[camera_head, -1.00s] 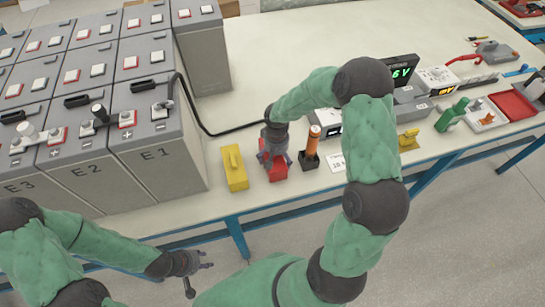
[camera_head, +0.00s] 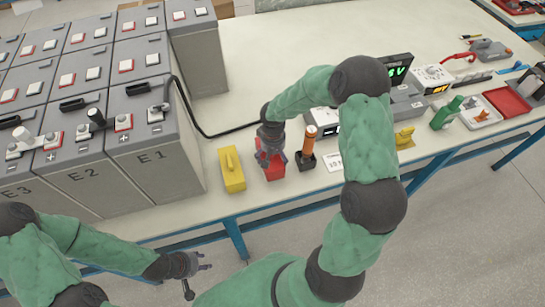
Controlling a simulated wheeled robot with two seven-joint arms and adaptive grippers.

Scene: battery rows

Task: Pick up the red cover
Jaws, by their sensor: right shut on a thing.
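The red cover (camera_head: 273,171) is a small red block near the front edge of the table, between a yellow block and an orange-handled tool. My right gripper (camera_head: 268,158) comes down over it from above and is shut on it, hiding much of its top. The cover appears to be at table level; I cannot tell whether it is clear of the surface.
A yellow block (camera_head: 231,170) stands close to the left of the cover. The orange-handled tool (camera_head: 309,140) stands upright in a dark holder to its right. Grey batteries (camera_head: 160,175) fill the left side. A black cable (camera_head: 215,133) runs behind. The table's back middle is clear.

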